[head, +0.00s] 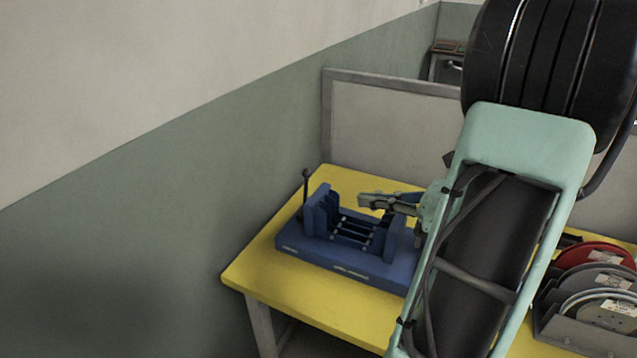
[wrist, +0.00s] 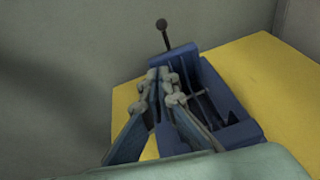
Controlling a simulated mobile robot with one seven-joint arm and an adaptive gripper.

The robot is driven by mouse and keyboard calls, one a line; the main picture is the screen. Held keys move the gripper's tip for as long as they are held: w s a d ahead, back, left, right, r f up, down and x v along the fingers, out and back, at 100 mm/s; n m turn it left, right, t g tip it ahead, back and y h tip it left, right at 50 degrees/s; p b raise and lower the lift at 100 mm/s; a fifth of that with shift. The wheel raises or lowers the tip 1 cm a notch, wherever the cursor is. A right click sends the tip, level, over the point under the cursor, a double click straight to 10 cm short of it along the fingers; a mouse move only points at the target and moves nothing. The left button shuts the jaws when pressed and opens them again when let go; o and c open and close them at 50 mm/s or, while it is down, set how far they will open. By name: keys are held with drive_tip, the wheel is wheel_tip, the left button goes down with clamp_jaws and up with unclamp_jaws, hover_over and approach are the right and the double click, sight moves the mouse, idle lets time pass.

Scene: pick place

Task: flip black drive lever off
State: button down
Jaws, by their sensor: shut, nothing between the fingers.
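A blue machine (head: 345,262) with two upright blocks and rods between them sits on the yellow table. The black drive lever (head: 306,188) stands up at its left end, with a round knob on top. In the wrist view the lever (wrist: 164,34) leans up and to the left beyond the blue machine (wrist: 215,100). My gripper (head: 362,201) is shut and empty. It hangs above the machine, to the right of the lever and apart from it. In the wrist view my gripper (wrist: 158,75) has its fingertips together, below the lever's base in the picture.
The yellow table (head: 290,302) has a bare strip along its front and left edges. A wall (head: 200,180) runs close along the left. A grey panel (head: 390,130) stands behind the table. A rack with several discs (head: 597,290) is at the right.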

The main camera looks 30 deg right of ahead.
drive_tip(key=shift+s+d+m, duration=0.2)
drive_tip(key=shift+d+m, duration=0.3)
drive_tip(key=shift+d, duration=0.1)
drive_tip(key=b, duration=0.1)
approach(307, 180)
drive_tip(key=x, duration=0.2)
drive_tip(key=f+x, duration=0.1)
drive_tip(key=x, duration=0.1)
drive_tip(key=shift+w+a+f, duration=0.1)
drive_tip(key=shift+a+f, duration=0.05)
drive_tip(key=shift+f, duration=0.05)
drive_tip(key=shift+w+a+r, duration=0.25)
drive_tip(key=shift+w+r, duration=0.05)
drive_tip(key=shift+w, duration=0.2)
drive_tip(key=shift+r, duration=0.1)
